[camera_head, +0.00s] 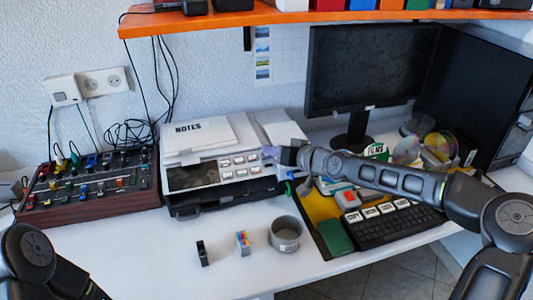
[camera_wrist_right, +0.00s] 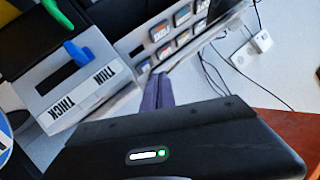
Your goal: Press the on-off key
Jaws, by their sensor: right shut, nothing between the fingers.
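A grey-and-white printer (camera_head: 215,148) stands against the wall. Its front panel carries several small light keys (camera_head: 238,161) in two rows, left of my right gripper. The labels are too small to read, so I cannot tell which is the on-off key. My right gripper (camera_head: 270,151) is shut and empty at the right end of the printer's front. In the right wrist view its purple-grey fingers (camera_wrist_right: 157,91) point toward the panel, with the keys (camera_wrist_right: 183,37) just beyond the tips. I cannot tell whether they touch the printer. My left gripper does not show; only part of my left arm does.
A sound mixer (camera_head: 90,180) with cables stands at left. A grey cup (camera_head: 286,234) and small items stand on the white table in front. A keyboard (camera_head: 395,222), discs and a monitor (camera_head: 368,65) are at right. An orange shelf (camera_head: 300,17) hangs above.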

